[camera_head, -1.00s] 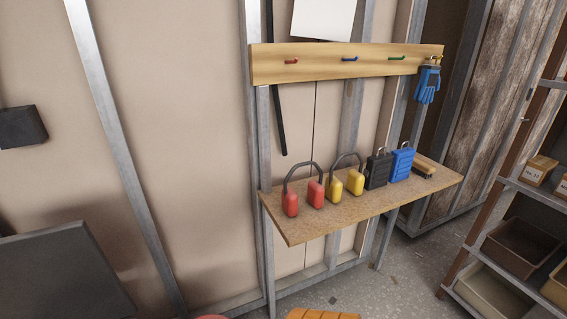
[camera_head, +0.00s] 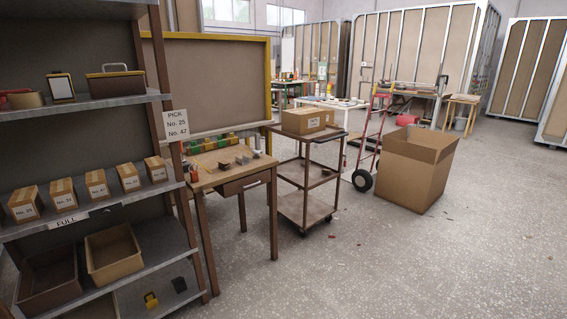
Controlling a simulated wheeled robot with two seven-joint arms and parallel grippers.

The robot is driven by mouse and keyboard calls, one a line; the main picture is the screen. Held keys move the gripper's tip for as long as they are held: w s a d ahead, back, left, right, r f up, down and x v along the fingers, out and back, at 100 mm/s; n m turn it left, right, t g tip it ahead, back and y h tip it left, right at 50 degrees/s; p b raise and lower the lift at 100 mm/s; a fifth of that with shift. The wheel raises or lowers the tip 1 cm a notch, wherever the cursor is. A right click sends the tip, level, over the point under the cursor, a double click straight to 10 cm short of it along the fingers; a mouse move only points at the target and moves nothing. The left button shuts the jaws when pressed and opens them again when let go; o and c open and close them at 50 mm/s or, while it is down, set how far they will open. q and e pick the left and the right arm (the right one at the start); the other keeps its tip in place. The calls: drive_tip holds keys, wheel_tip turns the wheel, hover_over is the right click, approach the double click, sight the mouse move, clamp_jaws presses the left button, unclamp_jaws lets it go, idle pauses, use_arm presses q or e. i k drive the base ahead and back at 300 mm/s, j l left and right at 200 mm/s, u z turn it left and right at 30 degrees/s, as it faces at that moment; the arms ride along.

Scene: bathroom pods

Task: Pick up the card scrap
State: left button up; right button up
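I cannot single out the card scrap for sure. Several tiny flat bits lie on the grey speckled floor (camera_head: 420,265). Neither of my grippers shows in the head view.
A metal shelf rack (camera_head: 95,215) with small cartons and bins fills the left. A wooden table (camera_head: 225,172) stands beside it, then a brown trolley (camera_head: 304,213) carrying a carton (camera_head: 306,120). The front right floor is clear.

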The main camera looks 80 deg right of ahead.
sight(223, 165)
drive_tip(key=z, duration=2.3)
